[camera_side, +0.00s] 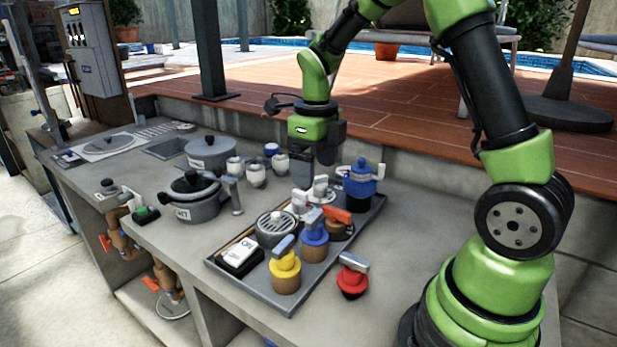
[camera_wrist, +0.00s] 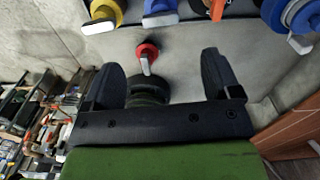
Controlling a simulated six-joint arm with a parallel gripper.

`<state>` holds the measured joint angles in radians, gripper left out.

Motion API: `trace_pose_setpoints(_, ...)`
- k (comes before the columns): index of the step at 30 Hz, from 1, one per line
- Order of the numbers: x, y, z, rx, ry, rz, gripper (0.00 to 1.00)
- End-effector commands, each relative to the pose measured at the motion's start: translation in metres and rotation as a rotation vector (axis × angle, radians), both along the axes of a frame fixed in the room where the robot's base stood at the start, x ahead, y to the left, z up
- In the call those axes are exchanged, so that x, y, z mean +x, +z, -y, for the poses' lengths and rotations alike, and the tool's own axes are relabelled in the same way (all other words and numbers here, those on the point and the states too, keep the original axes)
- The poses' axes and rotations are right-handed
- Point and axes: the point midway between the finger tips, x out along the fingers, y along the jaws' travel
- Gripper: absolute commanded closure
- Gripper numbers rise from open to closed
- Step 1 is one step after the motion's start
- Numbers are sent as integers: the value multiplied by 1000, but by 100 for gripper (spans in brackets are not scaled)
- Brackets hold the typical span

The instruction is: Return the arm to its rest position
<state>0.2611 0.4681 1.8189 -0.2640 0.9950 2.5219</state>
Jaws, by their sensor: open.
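The tray holds yellow (camera_side: 284,268) and blue (camera_side: 314,233) valves, a tall blue valve (camera_side: 360,186) and an orange-handled one (camera_side: 338,221).
Several white cups (camera_side: 256,175), a lidded pot (camera_side: 194,200) and another pot (camera_side: 211,152) stand left of my gripper. A strainer (camera_side: 274,226) and a white switch box (camera_side: 240,256) are on the tray. A low wall (camera_side: 425,167) runs behind the counter.

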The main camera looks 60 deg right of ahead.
Motion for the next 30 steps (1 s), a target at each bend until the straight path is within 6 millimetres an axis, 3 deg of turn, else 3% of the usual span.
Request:
trace_pose_setpoints(5, -10, 30, -16, -11, 291, 79, 17)
trace_pose_setpoints(9, -32, 67, -38, -60, 742, 188, 17)
trace_pose_setpoints(15, -74, 104, -69, -214, 1420, 330, 17)
trace_pose_setpoints(24, -135, 123, -99, -602, 2288, 433, 17)
trace_pose_setpoints(30, -152, 123, -106, -767, 2538, 429, 17)
